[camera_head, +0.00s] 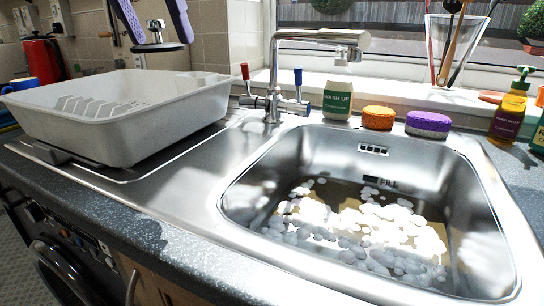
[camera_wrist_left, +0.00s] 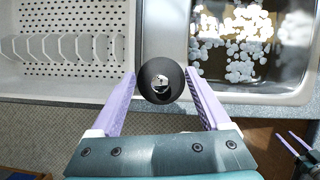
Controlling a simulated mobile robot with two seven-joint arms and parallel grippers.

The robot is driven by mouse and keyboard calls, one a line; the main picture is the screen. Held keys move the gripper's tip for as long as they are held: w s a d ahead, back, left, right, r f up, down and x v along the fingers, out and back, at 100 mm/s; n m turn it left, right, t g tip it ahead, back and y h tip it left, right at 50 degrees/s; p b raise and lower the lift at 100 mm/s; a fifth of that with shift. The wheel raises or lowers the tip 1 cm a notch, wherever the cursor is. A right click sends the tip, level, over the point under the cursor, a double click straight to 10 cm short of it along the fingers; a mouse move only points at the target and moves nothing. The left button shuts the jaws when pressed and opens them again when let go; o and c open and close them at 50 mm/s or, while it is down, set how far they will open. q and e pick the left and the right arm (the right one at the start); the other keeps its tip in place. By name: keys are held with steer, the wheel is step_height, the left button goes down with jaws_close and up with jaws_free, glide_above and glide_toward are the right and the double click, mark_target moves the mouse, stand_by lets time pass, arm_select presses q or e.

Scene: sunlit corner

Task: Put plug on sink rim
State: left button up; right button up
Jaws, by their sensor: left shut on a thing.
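My left gripper (camera_head: 154,22) hangs high at the upper left of the head view, above the white dish rack. Its purple fingers are shut on the plug (camera_head: 158,48), a dark round disc with a chrome knob on top. In the left wrist view the plug (camera_wrist_left: 148,92) sits between the fingertips of the left gripper (camera_wrist_left: 161,76). The steel sink rim (camera_head: 212,190) runs around the basin, and the plug is held apart from it. A purple-fingered gripper, apparently my right one (camera_wrist_left: 298,142), shows partly at the right edge of the wrist view.
The basin (camera_head: 470,200) holds water with white foam. The dish rack (camera_head: 130,145) stands on the drainer. The tap (camera_head: 272,80), soap bottle (camera_head: 338,98), orange sponge (camera_head: 378,118) and purple sponge (camera_head: 428,124) line the back. The steel between rack and basin is clear.

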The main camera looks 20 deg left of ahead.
mark_target(186, 176)
arm_select(q)
step_height(186, 176, down, 19)
steer(key=shift+r+b, duration=0.1)
steer(key=shift+b, duration=0.9)
steer(key=o, duration=1.2)
steer(key=shift+o, duration=0.2)
steer(key=shift+r, duration=0.1)
steer(key=p+v, duration=0.1)
steer(key=v, duration=1.1)
